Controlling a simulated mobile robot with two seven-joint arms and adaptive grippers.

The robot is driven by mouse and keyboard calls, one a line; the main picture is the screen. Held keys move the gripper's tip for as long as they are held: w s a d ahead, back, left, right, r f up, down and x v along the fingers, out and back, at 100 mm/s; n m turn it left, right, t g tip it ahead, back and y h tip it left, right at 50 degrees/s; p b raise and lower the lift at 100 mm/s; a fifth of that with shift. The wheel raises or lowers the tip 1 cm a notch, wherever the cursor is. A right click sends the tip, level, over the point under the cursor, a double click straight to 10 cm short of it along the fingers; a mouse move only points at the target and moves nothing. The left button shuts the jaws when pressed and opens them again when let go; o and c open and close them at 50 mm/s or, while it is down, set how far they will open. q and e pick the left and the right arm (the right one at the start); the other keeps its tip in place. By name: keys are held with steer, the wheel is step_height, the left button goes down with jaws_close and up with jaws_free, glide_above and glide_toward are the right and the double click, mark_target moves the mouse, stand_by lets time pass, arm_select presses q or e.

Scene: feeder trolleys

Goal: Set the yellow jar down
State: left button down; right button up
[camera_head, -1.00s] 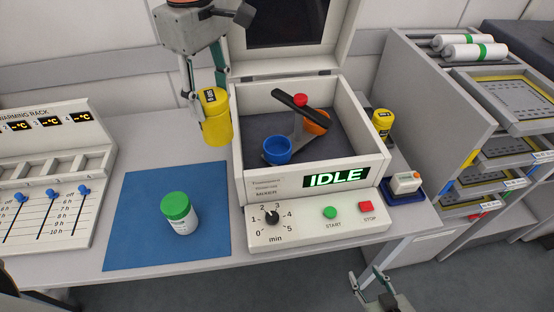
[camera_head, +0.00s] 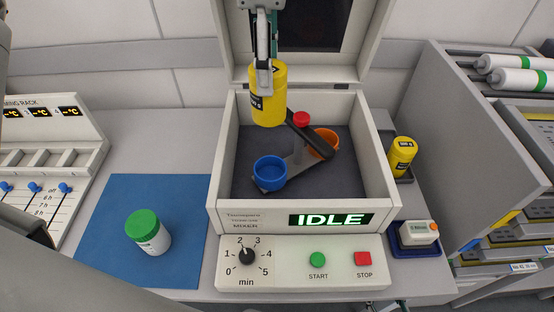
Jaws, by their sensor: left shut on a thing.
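The yellow jar (camera_head: 269,96) hangs upright in my left gripper (camera_head: 264,70), above the rear part of the open mixer (camera_head: 222,150). The gripper is shut on it. Inside the mixer are a blue cup (camera_head: 269,174) and an orange cup (camera_head: 322,143) at the ends of a dark rotor arm (camera_head: 300,160) with a red knob (camera_head: 301,118). Both cups look empty, though the orange one is partly hidden by the arm. My right gripper's fingertips are barely visible at the bottom edge (camera_head: 401,304), and their state is unclear.
A second yellow jar (camera_head: 401,156) stands right of the mixer. A white jar with a green lid (camera_head: 148,232) stands on the blue mat (camera_head: 105,215). The warming rack (camera_head: 60,150) is at left, the trolley (camera_head: 440,130) at right. The mixer lid is raised; its display reads IDLE.

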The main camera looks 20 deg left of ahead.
mark_target(268, 102)
arm_select(q)
step_height(268, 102, down, 19)
steer(key=b, duration=0.1)
stand_by(0.5)
steer(key=shift+f+b, duration=0.2)
steer(key=shift+b, duration=0.1)
steer(key=c, duration=1.1)
jaws_free()
step_height(268, 102, up, 12)
steer(key=shift+r+p, duration=0.15)
steer(key=shift+p, duration=0.3)
steer(key=shift+s, duration=0.1)
